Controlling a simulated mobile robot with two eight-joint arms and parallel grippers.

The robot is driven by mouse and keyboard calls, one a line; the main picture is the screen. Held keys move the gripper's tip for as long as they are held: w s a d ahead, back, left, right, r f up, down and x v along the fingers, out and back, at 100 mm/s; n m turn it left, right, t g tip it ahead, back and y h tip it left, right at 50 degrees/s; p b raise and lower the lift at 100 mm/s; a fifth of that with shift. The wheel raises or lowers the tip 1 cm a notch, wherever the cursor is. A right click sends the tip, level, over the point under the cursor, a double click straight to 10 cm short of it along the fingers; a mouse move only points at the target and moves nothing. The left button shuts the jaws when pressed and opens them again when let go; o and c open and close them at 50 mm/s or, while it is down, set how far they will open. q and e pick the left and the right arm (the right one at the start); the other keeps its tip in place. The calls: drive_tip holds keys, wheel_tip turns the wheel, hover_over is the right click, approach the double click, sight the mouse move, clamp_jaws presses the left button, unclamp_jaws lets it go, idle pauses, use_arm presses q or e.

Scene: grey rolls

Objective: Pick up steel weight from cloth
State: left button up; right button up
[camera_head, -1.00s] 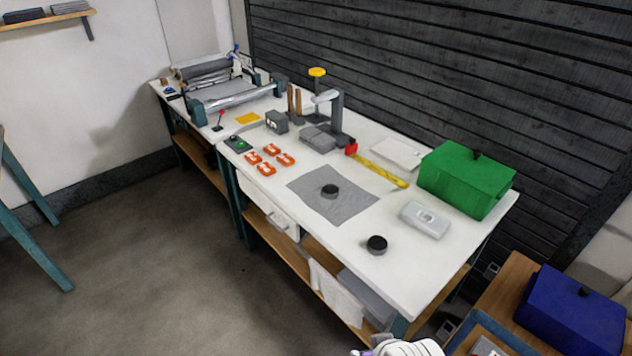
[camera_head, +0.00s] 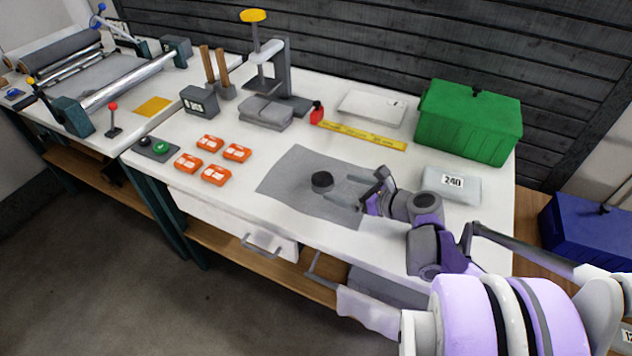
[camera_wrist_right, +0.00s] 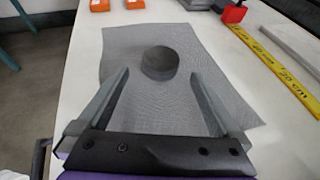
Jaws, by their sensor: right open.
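The steel weight (camera_head: 322,181) is a short dark cylinder standing upright on the grey cloth (camera_head: 285,178), which lies flat on the white table. In the right wrist view the weight (camera_wrist_right: 160,62) is just ahead of my right gripper (camera_wrist_right: 160,77), centred between the lines of its two fingers, on the cloth (camera_wrist_right: 122,45). In the head view my right gripper (camera_head: 370,193) is open and empty, to the right of the weight, over the cloth's right part. The gripper and weight look apart. My left gripper is not in view.
A pale block marked 240 (camera_head: 458,182) lies right of my gripper. A green box (camera_head: 468,125), a yellow ruler (camera_head: 365,136) and a white slab (camera_head: 371,107) are behind. Several orange pieces (camera_head: 215,175) lie left of the cloth. A folded grey stack (camera_head: 264,112) is at the back.

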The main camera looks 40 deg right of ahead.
sight(322, 179)
drive_tip(key=x, duration=0.2)
drive_tip(key=shift+w+f, duration=0.2)
drive_tip(key=shift+w, duration=0.15)
drive_tip(key=x, duration=0.2)
drive_tip(key=b+x, duration=0.1)
drive_tip(key=x, duration=0.2)
drive_tip(key=shift+w+r, duration=0.2)
drive_tip(key=shift+w, duration=0.2)
clamp_jaws()
